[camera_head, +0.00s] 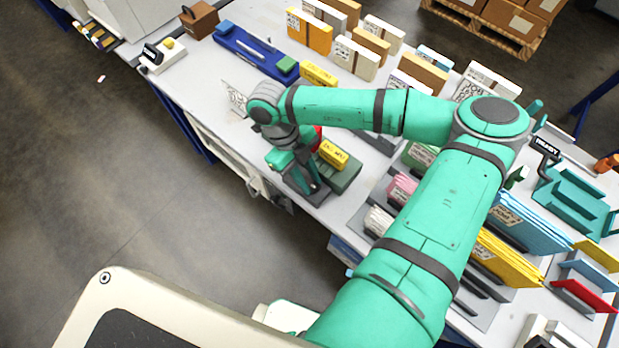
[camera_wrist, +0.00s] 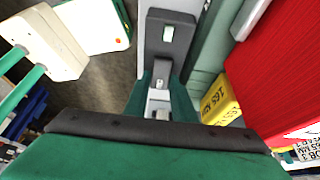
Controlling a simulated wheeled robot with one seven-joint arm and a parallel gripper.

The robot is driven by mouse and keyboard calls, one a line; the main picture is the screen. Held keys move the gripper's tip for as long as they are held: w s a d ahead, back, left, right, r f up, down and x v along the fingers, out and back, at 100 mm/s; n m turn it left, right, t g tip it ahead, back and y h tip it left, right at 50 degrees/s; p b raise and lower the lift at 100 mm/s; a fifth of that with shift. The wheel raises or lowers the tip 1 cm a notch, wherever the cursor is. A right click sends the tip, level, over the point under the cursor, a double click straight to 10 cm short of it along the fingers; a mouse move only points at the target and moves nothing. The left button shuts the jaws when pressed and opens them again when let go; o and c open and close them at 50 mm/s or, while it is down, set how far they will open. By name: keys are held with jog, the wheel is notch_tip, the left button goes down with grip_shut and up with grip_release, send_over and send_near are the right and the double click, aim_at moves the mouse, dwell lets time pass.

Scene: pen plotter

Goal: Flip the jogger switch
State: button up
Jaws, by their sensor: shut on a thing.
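My gripper (camera_head: 312,188) is down at the near edge of the bench, beside a grey-green machine (camera_head: 343,176) that seems to be the jogger. In the wrist view the dark green fingers of my gripper (camera_wrist: 160,103) are shut on a small pale metallic piece (camera_wrist: 158,99), which looks like the switch. It sits in line with a grey strip carrying a dark plate (camera_wrist: 169,38) with a small lit window. The fingers hide the piece's lower part, and its tilt cannot be told. In the head view my arm and gripper hide the switch.
A yellow box (camera_head: 333,154) lies on the machine; it also shows in the wrist view (camera_wrist: 220,100). A large red surface (camera_wrist: 285,75) stands close on the right there. A blue tray (camera_head: 255,52) and several books lie farther back. Open floor (camera_head: 130,190) is at left.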

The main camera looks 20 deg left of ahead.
jog(key=o, duration=0.8)
jog(key=v, duration=1.1)
jog(key=shift+f, duration=0.1)
jog(key=shift+s, duration=0.1)
